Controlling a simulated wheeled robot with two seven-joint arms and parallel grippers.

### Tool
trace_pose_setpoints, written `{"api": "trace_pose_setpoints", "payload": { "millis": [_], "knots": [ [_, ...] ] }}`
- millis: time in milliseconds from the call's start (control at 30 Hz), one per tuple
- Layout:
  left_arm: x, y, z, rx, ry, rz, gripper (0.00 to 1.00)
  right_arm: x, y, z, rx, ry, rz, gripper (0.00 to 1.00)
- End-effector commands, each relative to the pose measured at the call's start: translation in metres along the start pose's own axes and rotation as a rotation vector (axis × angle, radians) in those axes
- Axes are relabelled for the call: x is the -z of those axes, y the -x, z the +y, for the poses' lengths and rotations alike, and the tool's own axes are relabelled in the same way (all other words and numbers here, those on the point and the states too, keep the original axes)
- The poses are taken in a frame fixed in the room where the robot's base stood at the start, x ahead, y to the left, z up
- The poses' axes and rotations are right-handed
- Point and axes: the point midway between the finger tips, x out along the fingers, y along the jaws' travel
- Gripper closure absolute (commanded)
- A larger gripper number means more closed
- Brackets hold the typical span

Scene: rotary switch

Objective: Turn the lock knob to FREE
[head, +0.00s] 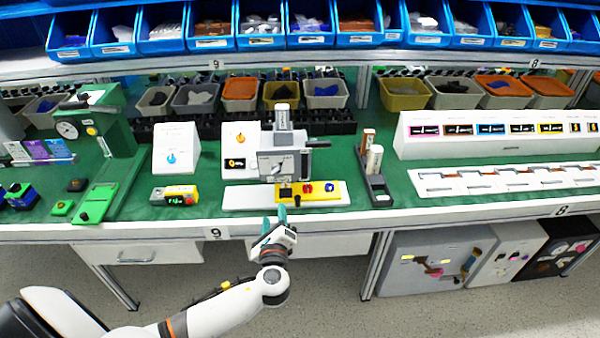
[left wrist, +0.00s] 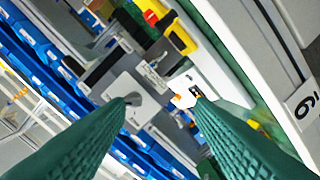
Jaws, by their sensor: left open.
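A grey box-shaped device (head: 312,160) stands on the green bench, with a pale front panel bearing a small grey knob (head: 278,169). In the left wrist view that knob (left wrist: 132,100) shows on a white panel between my green fingers. The lettering around it is too small to read, so I cannot tell its setting. My left gripper (head: 274,222) is open and empty. It is in front of the bench edge, below the device in the head view and apart from the knob. My right gripper is not in view.
A yellow-and-white base (head: 328,195) with red and blue buttons lies in front of the device. White boxes with a blue knob (head: 171,158) and an orange knob (head: 240,139) stand to its left. A black stand (head: 376,183) is to its right. Blue bins line the shelf above.

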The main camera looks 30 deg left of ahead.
Motion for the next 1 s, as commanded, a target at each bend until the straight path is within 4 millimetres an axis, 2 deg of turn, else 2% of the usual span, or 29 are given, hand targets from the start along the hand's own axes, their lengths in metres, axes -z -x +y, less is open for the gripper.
{"api": "trace_pose_setpoints", "payload": {
  "millis": [33, 167, 367, 700, 833, 1000],
  "knots": [
    [0.013, 0.002, 0.017, -0.033, -0.015, 0.033, 0.51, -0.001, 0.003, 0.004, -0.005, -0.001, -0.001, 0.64],
    [0.027, 0.003, 0.034, -0.069, -0.036, 0.075, 0.51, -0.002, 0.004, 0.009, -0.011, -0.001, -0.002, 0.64],
    [0.031, -0.022, 0.037, -0.071, -0.039, 0.080, 0.51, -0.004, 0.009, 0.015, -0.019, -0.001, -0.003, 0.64],
    [0.035, -0.088, 0.041, -0.068, -0.037, 0.077, 0.51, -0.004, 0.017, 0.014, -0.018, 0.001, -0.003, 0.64],
    [0.035, -0.104, 0.041, -0.069, -0.035, 0.075, 0.51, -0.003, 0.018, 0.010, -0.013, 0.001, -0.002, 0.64],
    [0.035, -0.114, 0.041, -0.068, -0.035, 0.074, 0.51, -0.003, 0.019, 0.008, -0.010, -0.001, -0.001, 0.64]
  ]
}}
